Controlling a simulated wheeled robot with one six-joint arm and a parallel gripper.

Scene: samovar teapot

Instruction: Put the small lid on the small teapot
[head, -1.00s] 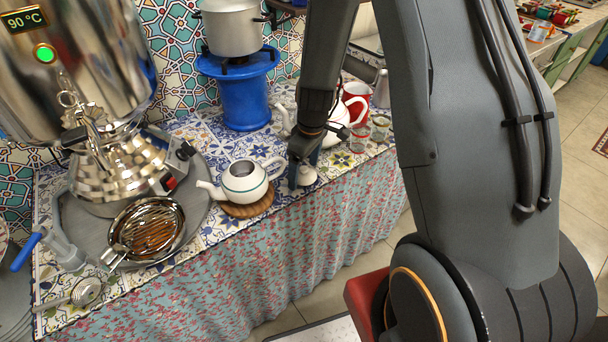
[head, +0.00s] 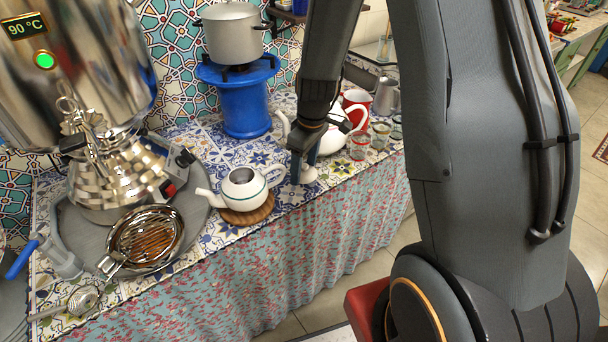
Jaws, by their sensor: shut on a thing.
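The small teapot (head: 242,190) is white with a dark line round it. It stands uncovered on a round wooden trivet (head: 262,211), its spout to the left and handle to the right. My gripper (head: 303,170) points down just right of the teapot, near the table's front edge. It is shut on the small white lid (head: 309,175), which is partly hidden by the fingers. I cannot tell whether the lid touches the tabletop.
A larger white teapot (head: 334,138), a red mug (head: 355,104) and glasses (head: 360,146) stand behind and right of my gripper. A blue stand (head: 243,105) bears a pot (head: 233,31). The samovar (head: 75,60) and a strainer (head: 146,240) are at left.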

